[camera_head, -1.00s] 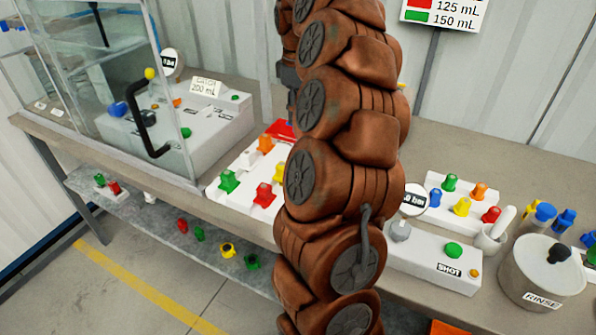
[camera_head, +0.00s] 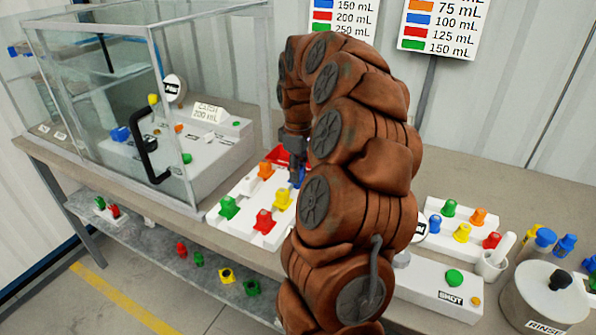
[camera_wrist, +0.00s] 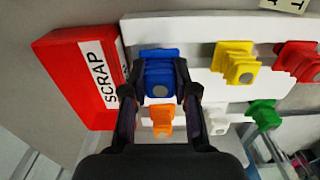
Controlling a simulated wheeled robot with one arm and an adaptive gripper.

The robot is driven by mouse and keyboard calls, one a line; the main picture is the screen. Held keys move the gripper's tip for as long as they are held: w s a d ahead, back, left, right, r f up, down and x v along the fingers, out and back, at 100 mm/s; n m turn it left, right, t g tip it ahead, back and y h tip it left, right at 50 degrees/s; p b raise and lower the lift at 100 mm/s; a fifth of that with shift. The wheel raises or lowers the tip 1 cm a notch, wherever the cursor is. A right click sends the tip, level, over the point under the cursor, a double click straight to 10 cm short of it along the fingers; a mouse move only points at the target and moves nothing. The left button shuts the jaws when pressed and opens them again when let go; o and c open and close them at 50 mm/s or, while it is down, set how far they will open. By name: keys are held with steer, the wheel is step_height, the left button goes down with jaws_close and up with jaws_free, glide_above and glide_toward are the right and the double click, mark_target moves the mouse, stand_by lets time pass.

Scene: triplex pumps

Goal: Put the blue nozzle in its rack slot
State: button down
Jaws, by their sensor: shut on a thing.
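The blue nozzle (camera_wrist: 160,72) is between the fingertips of my gripper (camera_wrist: 160,92) in the wrist view, and the gripper is shut on it. It is at the corner of the white rack (camera_wrist: 204,76), beside the red scrap bin (camera_wrist: 78,75). I cannot tell whether it is fully seated or just above the rack. The rack also holds a yellow nozzle (camera_wrist: 236,62), a red nozzle (camera_wrist: 298,60), an orange nozzle (camera_wrist: 162,120) and a green nozzle (camera_wrist: 262,113). In the head view my arm partly hides the gripper (camera_head: 297,165) and the blue nozzle (camera_head: 298,180).
A glass enclosure (camera_head: 95,90) stands left of the rack. A second board with coloured nozzles (camera_head: 462,232), a shot station (camera_head: 440,290) and a rinse pot (camera_head: 545,297) are at the right. More nozzles lie on the lower shelf (camera_head: 160,245).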

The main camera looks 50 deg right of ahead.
steer(key=shift+f, duration=0.2)
steer(key=shift+f, duration=0.4)
steer(key=c, duration=0.9)
jaws_free()
steer(key=shift+r, duration=0.1)
step_height(320, 180, up, 13)
steer(key=shift+b, duration=0.45)
